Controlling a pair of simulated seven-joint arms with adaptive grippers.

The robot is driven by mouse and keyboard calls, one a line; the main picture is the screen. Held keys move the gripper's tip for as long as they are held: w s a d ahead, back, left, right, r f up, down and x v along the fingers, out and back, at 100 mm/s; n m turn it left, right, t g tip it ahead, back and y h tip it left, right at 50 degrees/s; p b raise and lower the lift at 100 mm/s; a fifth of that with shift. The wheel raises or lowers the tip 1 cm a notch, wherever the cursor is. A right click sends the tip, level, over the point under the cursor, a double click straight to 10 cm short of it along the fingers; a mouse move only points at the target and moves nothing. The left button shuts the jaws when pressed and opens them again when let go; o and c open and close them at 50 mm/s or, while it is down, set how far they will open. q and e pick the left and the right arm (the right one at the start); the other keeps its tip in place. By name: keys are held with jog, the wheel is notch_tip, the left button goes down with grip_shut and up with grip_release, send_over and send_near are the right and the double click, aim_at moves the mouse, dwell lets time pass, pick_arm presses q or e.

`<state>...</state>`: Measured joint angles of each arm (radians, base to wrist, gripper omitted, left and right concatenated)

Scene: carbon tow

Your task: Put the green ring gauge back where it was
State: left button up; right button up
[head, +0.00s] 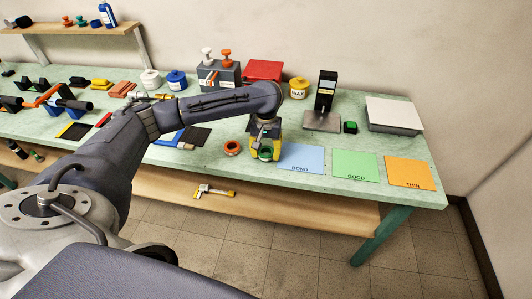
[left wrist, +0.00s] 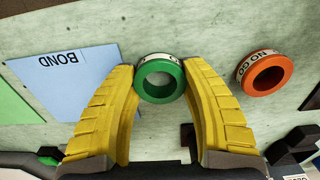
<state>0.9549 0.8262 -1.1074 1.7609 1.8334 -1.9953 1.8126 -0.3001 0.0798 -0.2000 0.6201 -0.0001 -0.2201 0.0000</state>
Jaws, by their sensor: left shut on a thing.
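The green ring gauge (left wrist: 160,96) is between the yellow fingertips of my left gripper (left wrist: 160,72), with a white label band on its far side. In the head view my left gripper (head: 265,148) points down at the bench's front part, left of the blue BOND card (head: 301,158), and the green ring (head: 265,155) shows between its fingers. I cannot tell whether the ring touches the bench top. The orange NO GO ring (head: 232,147) lies flat just left of the gripper; it also shows in the left wrist view (left wrist: 244,76). My right gripper is not in view.
Green GOOD (head: 355,165) and orange THIN (head: 410,173) cards lie further right. The bench's front edge is close to the gripper.

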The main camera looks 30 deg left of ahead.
pick_arm(q)
jog(key=shift+f, duration=0.25)
jog(key=shift+f, duration=0.1)
jog(key=o, duration=1.2)
notch_tip(320, 180, up, 12)
dwell(0.3)
dwell(0.4)
